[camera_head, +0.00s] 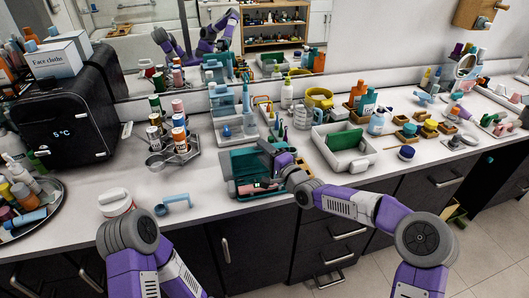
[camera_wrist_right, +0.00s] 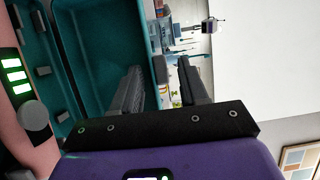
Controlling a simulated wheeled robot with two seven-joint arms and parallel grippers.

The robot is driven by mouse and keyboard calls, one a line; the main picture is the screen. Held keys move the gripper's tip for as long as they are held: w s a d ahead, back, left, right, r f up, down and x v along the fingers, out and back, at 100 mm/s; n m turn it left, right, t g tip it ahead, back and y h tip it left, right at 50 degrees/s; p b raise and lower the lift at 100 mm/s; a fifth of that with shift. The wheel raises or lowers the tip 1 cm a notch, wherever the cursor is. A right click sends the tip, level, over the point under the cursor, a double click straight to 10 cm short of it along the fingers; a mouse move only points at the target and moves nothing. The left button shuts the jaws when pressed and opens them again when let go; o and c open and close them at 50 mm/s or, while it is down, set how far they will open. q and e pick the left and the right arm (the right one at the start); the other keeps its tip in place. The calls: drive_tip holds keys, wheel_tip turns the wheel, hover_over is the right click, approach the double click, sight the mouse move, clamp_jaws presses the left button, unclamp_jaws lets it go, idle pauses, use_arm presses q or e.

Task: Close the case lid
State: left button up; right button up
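A teal case (camera_head: 235,188) stands open near the counter's front edge in the head view, with pink items in its base. Its raised teal lid (camera_head: 240,160) is at the back. My right gripper (camera_head: 263,146) is at the lid's right side. In the right wrist view, the fingers (camera_wrist_right: 160,68) are apart, with the rim of the teal lid (camera_wrist_right: 112,45) running between them. Contact with the lid is not clear. Part of the lid is hidden by the gripper in the head view. My left arm shows at the lower left, but its gripper is out of view.
A white tray with a green block (camera_head: 345,139) is right of the case. A bottle rack (camera_head: 175,152) and a blue-handled item (camera_head: 174,202) are to its left. Bottles and a blue box (camera_head: 225,128) stand behind.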

drive_tip(key=shift+d, duration=0.1)
drive_tip(key=shift+p+v, duration=0.75)
drive_tip(key=shift+v, duration=3)
